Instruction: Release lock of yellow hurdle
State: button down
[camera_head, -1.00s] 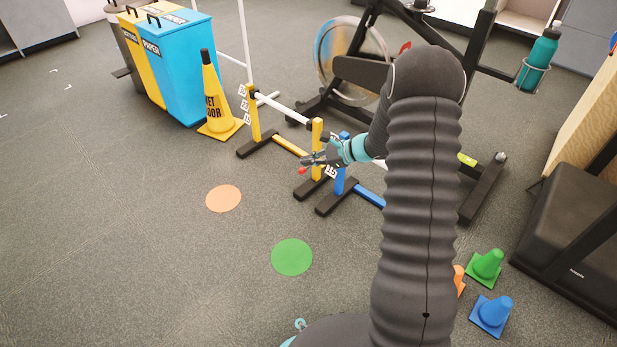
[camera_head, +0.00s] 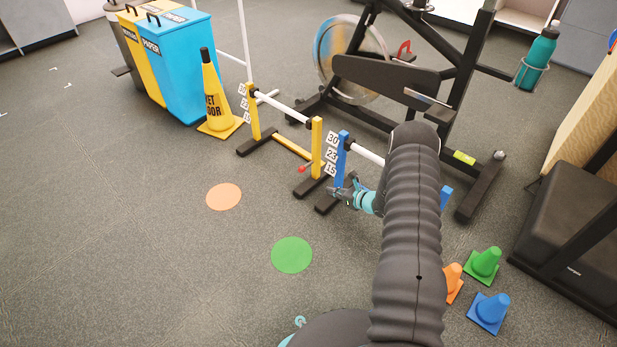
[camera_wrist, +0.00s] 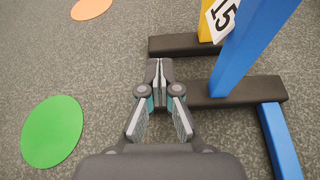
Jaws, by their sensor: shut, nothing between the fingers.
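The yellow hurdle (camera_head: 317,150) stands in the middle of the head view, with two yellow posts, black feet and a white bar (camera_head: 283,108). A small red knob (camera_head: 301,169) shows beside its nearer post; I cannot tell whether it is locked. In the wrist view only the bottom of a yellow post (camera_wrist: 206,22) shows. My gripper (camera_head: 335,192) is shut and empty, low beside the blue hurdle's post (camera_head: 341,162) and apart from the yellow post. In the wrist view my fingertips (camera_wrist: 158,72) overlap the left end of a black foot (camera_wrist: 200,92); contact is unclear.
The blue hurdle's post (camera_wrist: 250,45) stands close to my gripper's right, with a number card (camera_wrist: 222,18). An exercise bike (camera_head: 400,75) stands behind. A wet-floor cone (camera_head: 214,100) is at left, small cones (camera_head: 485,264) at right. The floor around the green disc (camera_head: 291,255) is clear.

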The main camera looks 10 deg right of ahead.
aim_at(307, 166)
jog(key=b+x, duration=0.1)
jog(key=x, duration=0.9)
jog(key=shift+f, duration=0.1)
jog(key=w+r, duration=0.1)
jog(key=w+a+r, duration=0.1)
jog(key=r, duration=0.1)
jog(key=shift+a+r, duration=0.1)
jog(key=shift+r, duration=0.15)
jog(key=shift+r, duration=0.1)
jog(key=shift+a, duration=0.1)
